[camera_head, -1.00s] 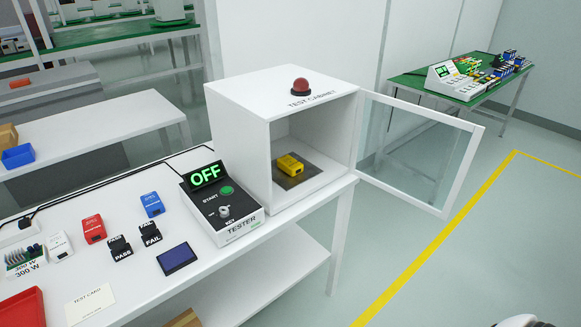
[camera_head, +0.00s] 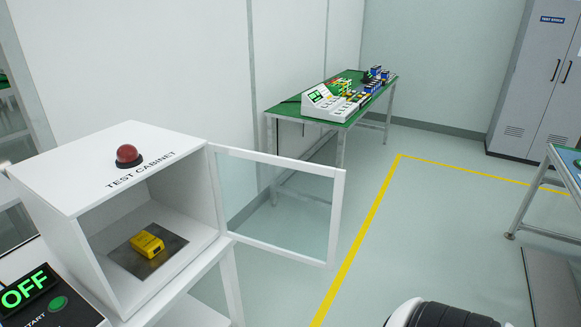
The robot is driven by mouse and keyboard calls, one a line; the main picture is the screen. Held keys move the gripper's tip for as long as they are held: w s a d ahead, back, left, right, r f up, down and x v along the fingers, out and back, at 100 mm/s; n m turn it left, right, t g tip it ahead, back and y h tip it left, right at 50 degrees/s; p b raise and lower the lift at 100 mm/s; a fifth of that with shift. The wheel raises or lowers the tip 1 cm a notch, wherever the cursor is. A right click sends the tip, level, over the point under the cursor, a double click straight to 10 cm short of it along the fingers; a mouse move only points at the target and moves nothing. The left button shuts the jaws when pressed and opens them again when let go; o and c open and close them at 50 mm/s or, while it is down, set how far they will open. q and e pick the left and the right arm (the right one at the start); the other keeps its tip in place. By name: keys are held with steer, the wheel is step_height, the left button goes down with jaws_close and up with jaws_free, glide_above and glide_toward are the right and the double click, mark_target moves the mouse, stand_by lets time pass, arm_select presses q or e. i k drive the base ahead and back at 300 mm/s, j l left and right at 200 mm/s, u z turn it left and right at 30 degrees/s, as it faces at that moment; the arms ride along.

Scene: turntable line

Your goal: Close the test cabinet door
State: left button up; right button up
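The white test cabinet (camera_head: 50,178) stands at the left on a white table, with a red dome lamp (camera_head: 128,157) on top. Its framed glass door (camera_head: 283,250) is wide open, swung out to the right beyond the table edge. A yellow device (camera_head: 147,244) lies on a dark metal plate (camera_head: 172,260) inside. A white and black rounded part of mine, seemingly an arm link, shows at the bottom edge. Neither gripper is in view.
The tester (camera_head: 72,316) beside the cabinet shows a green OFF. A green-topped table (camera_head: 290,108) with electronics stands behind the door. A grey locker (camera_head: 535,75) and another table (camera_head: 562,165) are at the right. The floor with a yellow line (camera_head: 362,233) is clear.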

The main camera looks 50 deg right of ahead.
mark_target(339, 174)
steer(key=i+l, duration=0.1)
steer(key=l, duration=0.4)
steer(key=i+l, duration=0.1)
steer(key=l, duration=0.4)
steer(key=i+l, duration=0.1)
steer(key=l, duration=0.95)
steer(key=i+l, duration=0.15)
steer(key=l, duration=0.35)
steer(key=i+l, duration=0.1)
steer(key=l, duration=0.4)
steer(key=l+u, duration=0.25)
steer(key=u, duration=0.2)
steer(key=l+u, duration=0.25)
steer(key=u, duration=0.15)
steer(key=l+u, duration=0.3)
steer(key=u, duration=0.15)
